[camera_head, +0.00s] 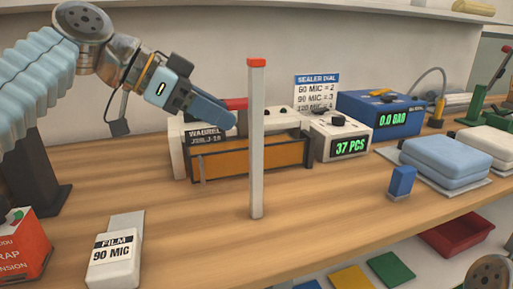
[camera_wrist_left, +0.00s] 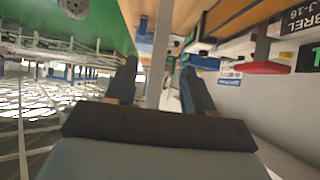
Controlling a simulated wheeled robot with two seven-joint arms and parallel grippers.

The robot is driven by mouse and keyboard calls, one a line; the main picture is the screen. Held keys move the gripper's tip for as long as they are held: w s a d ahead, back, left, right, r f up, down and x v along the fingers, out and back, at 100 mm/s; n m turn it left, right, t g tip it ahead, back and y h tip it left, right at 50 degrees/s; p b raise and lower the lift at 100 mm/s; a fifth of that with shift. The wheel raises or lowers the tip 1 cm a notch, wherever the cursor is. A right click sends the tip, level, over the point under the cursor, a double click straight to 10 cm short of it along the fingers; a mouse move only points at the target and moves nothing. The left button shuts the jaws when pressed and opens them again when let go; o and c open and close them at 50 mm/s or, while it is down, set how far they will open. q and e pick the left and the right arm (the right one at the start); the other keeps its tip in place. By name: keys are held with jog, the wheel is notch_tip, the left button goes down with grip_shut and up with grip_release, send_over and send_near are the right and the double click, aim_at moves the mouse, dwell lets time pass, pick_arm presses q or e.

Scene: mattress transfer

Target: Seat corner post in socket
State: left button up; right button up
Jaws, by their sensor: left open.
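The corner post (camera_head: 257,140) is a tall pale grey bar with a red top end. It stands upright near the middle of the wooden bench in the head view. My left gripper (camera_head: 232,117) reaches in from the upper left, its fingers beside the upper half of the post. In the left wrist view, the open fingers (camera_wrist_left: 160,80) lie either side of the post (camera_wrist_left: 157,55) in the picture; I cannot tell whether it is truly between them. No contact shows. I cannot make out a socket at the post's foot. My right gripper is not in view.
A bag sealer (camera_head: 250,160) with a red handle stands behind the post. A counter box (camera_head: 342,135) reading 37 PCS and a blue vacuum unit (camera_head: 385,114) stand right of it. A film box (camera_head: 113,258) lies front left. Bare bench (camera_head: 190,235) surrounds the post's foot.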

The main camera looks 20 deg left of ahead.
aim_at(250, 129)
pick_arm(q)
jog(key=x, duration=0.8)
jog(key=shift+w+d+f+p, duration=0.15)
jog(key=shift+d+p, duration=0.1)
jog(key=shift+p, duration=0.05)
jog(key=shift+c, duration=0.4)
grip_shut()
